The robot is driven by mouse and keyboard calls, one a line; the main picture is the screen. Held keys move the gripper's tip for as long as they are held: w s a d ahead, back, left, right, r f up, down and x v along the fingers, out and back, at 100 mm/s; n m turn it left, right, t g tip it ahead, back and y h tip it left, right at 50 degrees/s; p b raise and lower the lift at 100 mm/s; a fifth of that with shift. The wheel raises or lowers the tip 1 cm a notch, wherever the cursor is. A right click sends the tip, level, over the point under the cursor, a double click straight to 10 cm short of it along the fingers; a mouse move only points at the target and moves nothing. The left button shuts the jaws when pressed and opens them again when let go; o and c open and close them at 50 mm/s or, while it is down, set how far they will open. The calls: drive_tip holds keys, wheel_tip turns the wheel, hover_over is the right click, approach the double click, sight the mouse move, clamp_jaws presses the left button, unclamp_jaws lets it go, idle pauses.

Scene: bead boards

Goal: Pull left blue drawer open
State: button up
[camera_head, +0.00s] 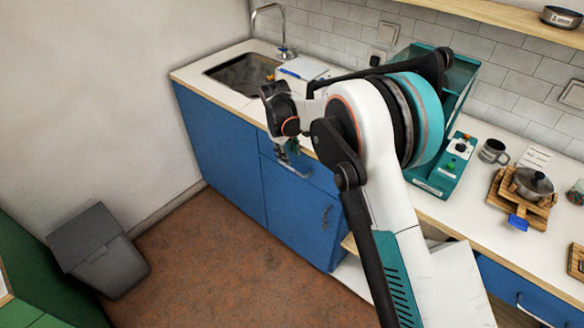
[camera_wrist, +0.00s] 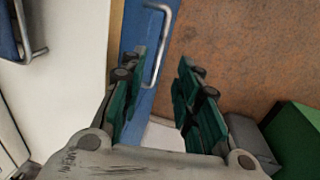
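The left blue drawer (camera_head: 318,175) is in the upper row of the blue cabinet under the counter, and its front looks flush with the cabinet. Its silver bar handle (camera_head: 293,169) is just below my gripper (camera_head: 287,150), which is small and partly hidden by my arm in the head view. In the wrist view, my gripper (camera_wrist: 160,68) is open, with its two green fingers apart. The handle (camera_wrist: 163,45) shows ahead, in the gap between the fingers and nearer the left one. I see no clear contact between fingers and handle.
A cabinet door (camera_head: 300,217) with its own handle is below the drawer. Another blue drawer (camera_head: 500,285) is at the lower right. A grey bin (camera_head: 100,250) stands by the left wall. The brown floor (camera_head: 200,265) in front of the cabinet is clear.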

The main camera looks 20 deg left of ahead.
sight(292, 169)
drive_tip(key=f, duration=0.2)
drive_tip(key=f+b, duration=0.1)
drive_tip(key=f, duration=0.1)
drive_tip(key=w+f, duration=0.1)
drive_tip(key=f, duration=0.2)
drive_tip(key=shift+w+d+b, duration=0.1)
drive_tip(key=shift+d+b, duration=0.2)
drive_tip(key=shift+b, duration=0.05)
drive_tip(key=shift+c, duration=0.2)
clamp_jaws()
